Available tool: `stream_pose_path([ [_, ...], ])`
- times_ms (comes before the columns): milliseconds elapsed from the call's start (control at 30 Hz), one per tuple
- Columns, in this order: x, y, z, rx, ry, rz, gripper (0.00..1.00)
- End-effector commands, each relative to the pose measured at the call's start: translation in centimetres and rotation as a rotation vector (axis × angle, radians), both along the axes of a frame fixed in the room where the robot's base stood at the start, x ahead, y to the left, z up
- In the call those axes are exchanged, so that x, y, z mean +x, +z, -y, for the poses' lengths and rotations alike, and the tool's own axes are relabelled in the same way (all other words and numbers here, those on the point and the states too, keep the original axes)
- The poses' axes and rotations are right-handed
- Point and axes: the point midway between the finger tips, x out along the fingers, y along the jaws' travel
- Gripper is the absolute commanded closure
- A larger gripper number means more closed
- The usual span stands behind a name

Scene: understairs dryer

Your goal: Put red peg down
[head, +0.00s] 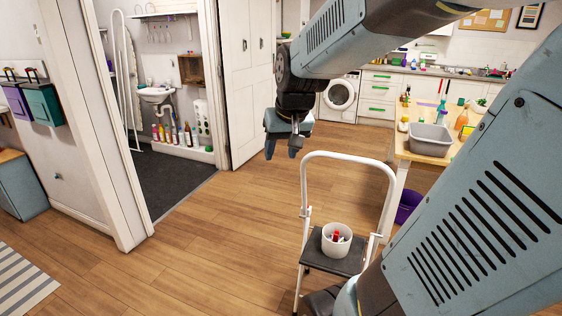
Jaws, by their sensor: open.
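My gripper (282,148) hangs from my arm near the middle of the head view, open, with its fingers pointing down and nothing seen between them. A red peg (336,236) shows inside a white round tub (336,249). The tub stands on the dark top of a white step stool (313,258). My gripper is above and to the left of the tub in the picture, apart from it. The peg's lower part is hidden by the tub wall, and other small pale things in the tub are too small to tell.
The stool's white hoop rail (348,155) rises behind the tub. A wooden table (403,149) with a grey basin (430,139) and bottles stands at right, a purple bucket (408,206) below it. Wooden floor (215,235) is clear at left. A washing machine (340,97) is behind.

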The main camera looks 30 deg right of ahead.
Motion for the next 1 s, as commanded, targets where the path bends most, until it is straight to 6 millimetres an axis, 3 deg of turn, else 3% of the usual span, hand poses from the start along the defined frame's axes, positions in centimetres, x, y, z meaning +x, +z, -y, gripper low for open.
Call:
stream_pose_path([
  [200, -5.5, 2.1, -2.8, -0.035, 0.091, 0.044, 0.5],
  [433, -9.6, 2.9, -4.5, -0.063, 0.155, 0.072, 0.5],
  [600, -10.8, 3.0, -5.2, -0.072, 0.17, 0.077, 0.5],
  [1000, -10.9, 3.0, -5.2, -0.072, 0.171, 0.077, 0.5],
])
